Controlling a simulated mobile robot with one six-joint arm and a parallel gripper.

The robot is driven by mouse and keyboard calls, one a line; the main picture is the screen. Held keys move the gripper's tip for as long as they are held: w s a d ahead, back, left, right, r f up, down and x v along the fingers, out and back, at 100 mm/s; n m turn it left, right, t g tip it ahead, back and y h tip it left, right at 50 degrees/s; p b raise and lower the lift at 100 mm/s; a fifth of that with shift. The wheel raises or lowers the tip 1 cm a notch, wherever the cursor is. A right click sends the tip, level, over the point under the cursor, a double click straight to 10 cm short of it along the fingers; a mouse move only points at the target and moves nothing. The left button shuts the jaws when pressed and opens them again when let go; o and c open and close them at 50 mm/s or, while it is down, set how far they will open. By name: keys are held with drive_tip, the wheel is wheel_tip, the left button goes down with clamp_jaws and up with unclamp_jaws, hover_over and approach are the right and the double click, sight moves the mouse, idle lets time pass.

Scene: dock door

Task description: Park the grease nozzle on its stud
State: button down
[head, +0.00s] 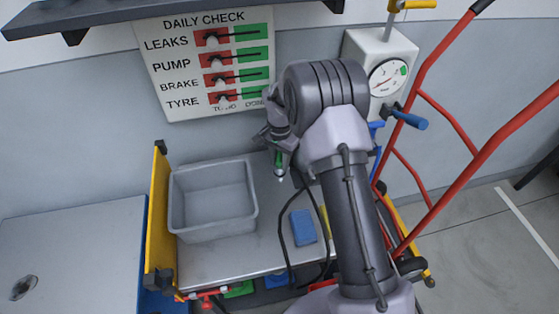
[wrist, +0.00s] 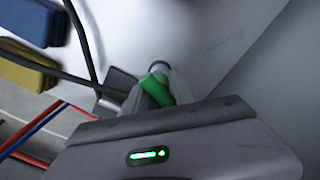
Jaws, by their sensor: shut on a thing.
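The grease nozzle (head: 279,160) has a green body and a pale tip that points down in the head view. My gripper (head: 278,146) is shut on it above the back of the grey worktop, right of the bin. In the wrist view, the green nozzle (wrist: 160,84) sits between my fingertips (wrist: 157,93), with its tip toward a plain grey surface. A black hose (head: 284,232) hangs in a loop over the worktop. I cannot make out the stud in either view; my arm hides part of the area on the right.
A grey bin (head: 177,213) stands on the worktop (head: 232,254), with a blue block (head: 302,227) to its right. A daily check board (head: 160,62) and a gauge box (head: 367,48) are on the wall. A red hand truck (head: 462,170) stands at right.

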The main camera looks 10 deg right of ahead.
drive_tip(key=shift+f, duration=0.1)
drive_tip(key=c, duration=1.3)
unclamp_jaws()
drive_tip(key=shift+c, duration=0.2)
wheel_tip(320, 180, up, 11)
drive_tip(key=p, duration=0.7)
drive_tip(key=shift+p, duration=0.3)
